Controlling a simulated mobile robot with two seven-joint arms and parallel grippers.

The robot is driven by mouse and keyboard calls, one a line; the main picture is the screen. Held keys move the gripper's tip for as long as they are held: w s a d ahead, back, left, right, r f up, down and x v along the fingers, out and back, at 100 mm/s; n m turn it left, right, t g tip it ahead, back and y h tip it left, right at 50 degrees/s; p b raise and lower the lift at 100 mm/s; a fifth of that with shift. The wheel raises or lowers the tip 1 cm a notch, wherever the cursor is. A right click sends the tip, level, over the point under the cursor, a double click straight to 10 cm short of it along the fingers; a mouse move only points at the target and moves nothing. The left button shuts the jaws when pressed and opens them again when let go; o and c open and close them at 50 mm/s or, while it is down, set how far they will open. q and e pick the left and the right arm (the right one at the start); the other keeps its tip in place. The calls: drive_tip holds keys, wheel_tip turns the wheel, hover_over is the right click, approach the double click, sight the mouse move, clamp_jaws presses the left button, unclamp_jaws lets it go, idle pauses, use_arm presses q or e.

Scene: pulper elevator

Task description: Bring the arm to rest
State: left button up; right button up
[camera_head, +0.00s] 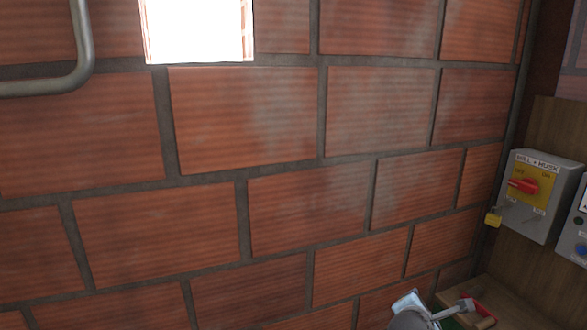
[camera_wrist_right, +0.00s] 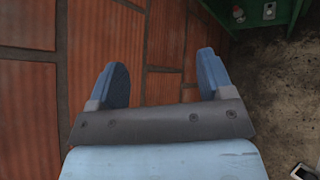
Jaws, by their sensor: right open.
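My right gripper (camera_wrist_right: 162,80) shows in the right wrist view with its two blue fingers spread wide apart. Nothing is between them. Behind the fingers is the red brick wall (camera_wrist_right: 175,40); I cannot tell how far away it is. My left gripper is in neither view.
In the head view, the brick wall (camera_head: 245,125) fills most of the picture. A grey switch box (camera_head: 543,213) with a red knob is at right. Below it, several items lie on a wooden surface (camera_head: 515,305). A metal pipe (camera_head: 85,45) is at upper left.

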drive_tip(key=s+a+f+m+y, duration=0.35)
drive_tip(key=s+f, duration=0.25)
drive_tip(key=f, duration=0.2)
drive_tip(key=s+a+f+m+y, duration=0.2)
drive_tip(key=s+f+m, duration=0.2)
drive_tip(key=s+f, duration=0.4)
drive_tip(key=s+a+f+m+y, duration=0.1)
drive_tip(key=s+f+m+y, duration=0.1)
drive_tip(key=s+f+m, duration=0.2)
drive_tip(key=s+a+f+m+y, duration=0.1)
drive_tip(key=s+f+m+y, duration=0.1)
drive_tip(key=s+f+m, duration=0.2)
drive_tip(key=s+m, duration=0.3)
drive_tip(key=s, duration=0.4)
drive_tip(key=shift+a+t, duration=0.15)
drive_tip(key=shift+t, duration=0.15)
